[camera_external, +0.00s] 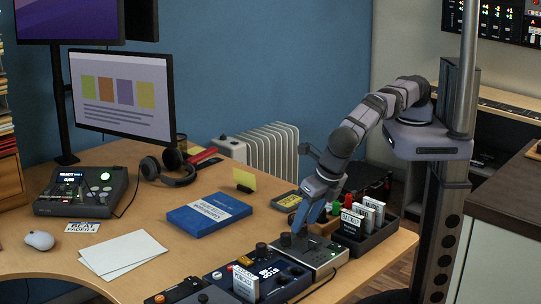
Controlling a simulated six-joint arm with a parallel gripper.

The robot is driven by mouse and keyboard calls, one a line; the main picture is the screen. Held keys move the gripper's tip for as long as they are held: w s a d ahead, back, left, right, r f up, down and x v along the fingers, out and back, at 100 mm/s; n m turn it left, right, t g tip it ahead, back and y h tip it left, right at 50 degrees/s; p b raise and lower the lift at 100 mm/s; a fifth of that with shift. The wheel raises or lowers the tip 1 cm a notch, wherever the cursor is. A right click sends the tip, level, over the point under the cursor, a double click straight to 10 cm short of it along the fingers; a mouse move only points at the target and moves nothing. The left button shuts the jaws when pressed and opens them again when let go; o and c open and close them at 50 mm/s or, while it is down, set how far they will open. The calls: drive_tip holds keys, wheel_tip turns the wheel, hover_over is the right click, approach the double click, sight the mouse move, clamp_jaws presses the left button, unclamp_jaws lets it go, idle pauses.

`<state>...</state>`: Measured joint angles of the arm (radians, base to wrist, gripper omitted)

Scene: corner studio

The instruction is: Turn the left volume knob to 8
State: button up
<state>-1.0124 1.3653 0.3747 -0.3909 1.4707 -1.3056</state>
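My gripper (299,230) points down at the front right of the desk. It is just above a silver-topped box with a dark knob (285,239) at its left side. The fingertips are small and dark here, so I cannot tell whether they touch the knob or whether they are open or shut. A dark blue box (283,283) stands to the left of the silver-topped box (322,258), with a dark knob (261,248) at its back. No scale or number is readable, and I cannot tell which knob is the left volume knob.
A black tray (372,240) with white cards stands right of my gripper. A blue book (209,214), white paper (124,254), a mouse (39,240), headphones (168,167) and a dark console (82,191) lie further left.

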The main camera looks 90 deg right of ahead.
wheel_tip(320, 180, up, 10)
drive_tip(key=s+p, duration=0.1)
drive_tip(key=p, duration=0.9)
drive_tip(key=shift+a+r, duration=0.25)
drive_tip(key=shift+a, duration=0.15)
drive_tip(key=shift+s, duration=0.1)
drive_tip(key=w+d+m+b, duration=0.2)
drive_tip(key=w+d+b, duration=0.3)
drive_tip(key=w+b, duration=0.2)
drive_tip(key=s+a+f+n+g+y, duration=0.1)
drive_tip(key=s+a+f+g+y, duration=0.1)
drive_tip(key=s, duration=0.1)
drive_tip(key=s+a+f+n+g+y, duration=0.1)
drive_tip(key=s+f, duration=0.1)
drive_tip(key=shift+s+a+n+g, duration=0.1)
drive_tip(key=shift+s+n+g, duration=0.05)
drive_tip(key=shift+n+g, duration=0.15)
drive_tip(key=shift+n, duration=0.3)
drive_tip(key=shift+f+p, duration=0.75)
drive_tip(key=shift+f, duration=2.9)
